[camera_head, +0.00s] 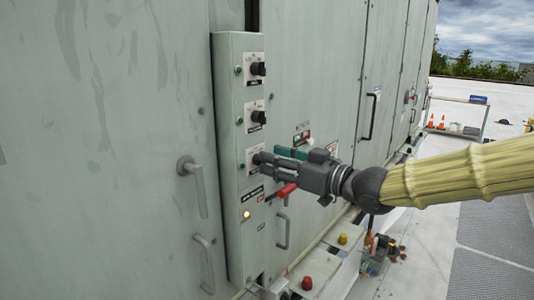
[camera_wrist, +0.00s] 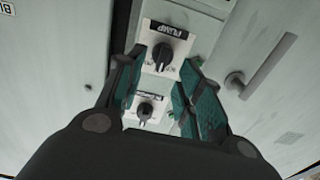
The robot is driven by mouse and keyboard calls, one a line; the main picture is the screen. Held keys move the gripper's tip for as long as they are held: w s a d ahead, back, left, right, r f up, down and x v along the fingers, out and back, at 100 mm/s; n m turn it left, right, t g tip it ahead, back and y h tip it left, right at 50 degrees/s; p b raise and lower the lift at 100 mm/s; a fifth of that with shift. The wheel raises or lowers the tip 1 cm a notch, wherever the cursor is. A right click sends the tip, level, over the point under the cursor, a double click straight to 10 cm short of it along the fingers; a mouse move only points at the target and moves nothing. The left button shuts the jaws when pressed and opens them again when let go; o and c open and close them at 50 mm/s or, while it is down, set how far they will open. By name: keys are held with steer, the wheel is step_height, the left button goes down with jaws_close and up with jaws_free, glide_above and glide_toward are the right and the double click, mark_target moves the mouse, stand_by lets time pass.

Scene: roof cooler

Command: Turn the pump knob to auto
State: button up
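The pump knob (camera_wrist: 162,56) is black, on a white plate labelled PUMP, and shows at the top middle of the wrist view. Its grip bar looks roughly vertical there; the position markings are too small to read. In the head view it is the lowest of three knobs on the narrow grey panel (camera_head: 228,200), mostly hidden by my fingers beside its white plate (camera_head: 254,149). My gripper (camera_head: 262,158) is at that knob. In the wrist view the open fingers (camera_wrist: 163,63) stand on either side of it, with gaps visible; I cannot tell whether they touch.
Two more black knobs, upper (camera_head: 258,68) and middle (camera_head: 259,117), sit above. A red switch handle (camera_head: 287,190) is just below my gripper, and a lit amber lamp (camera_head: 246,214) lower left. Door handles (camera_head: 196,184) (camera_head: 371,115) protrude on both sides. Open roof lies right.

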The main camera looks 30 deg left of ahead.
steer(key=shift+w+a+p, duration=0.1)
steer(key=shift+a+p, duration=0.35)
steer(key=shift+a, duration=1.15)
steer(key=c, duration=0.8)
